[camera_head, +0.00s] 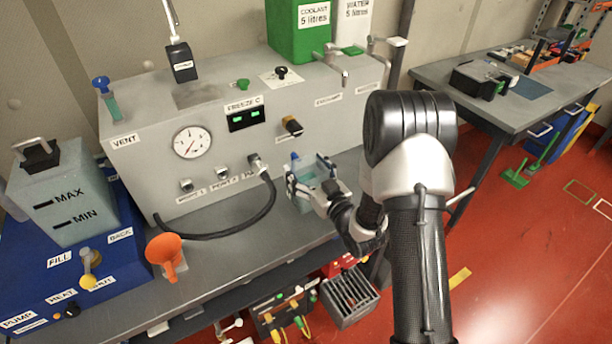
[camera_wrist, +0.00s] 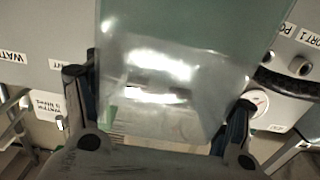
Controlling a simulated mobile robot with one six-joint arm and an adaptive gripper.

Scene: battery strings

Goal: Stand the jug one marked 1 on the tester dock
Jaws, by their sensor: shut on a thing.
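My gripper (camera_head: 309,171) is shut on a translucent pale green jug (camera_head: 308,196) in the middle of the camera_head view, in front of the grey test machine. The jug also fills the middle of the camera_wrist view (camera_wrist: 165,60), with a dark finger on each side of it. A small blue part shows at its top in the camera_head view. I see no mark 1 on the visible faces. I cannot tell whether the jug's base touches the bench. I cannot pick out the tester dock for certain.
The grey machine (camera_head: 150,140) has a gauge, ports and a black hose (camera_head: 235,232) curving over the bench (camera_head: 215,262). An orange funnel (camera_head: 166,250) and a blue pump unit with a tank (camera_head: 70,195) stand left. A second table (camera_head: 440,75) is at right, beyond open red floor.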

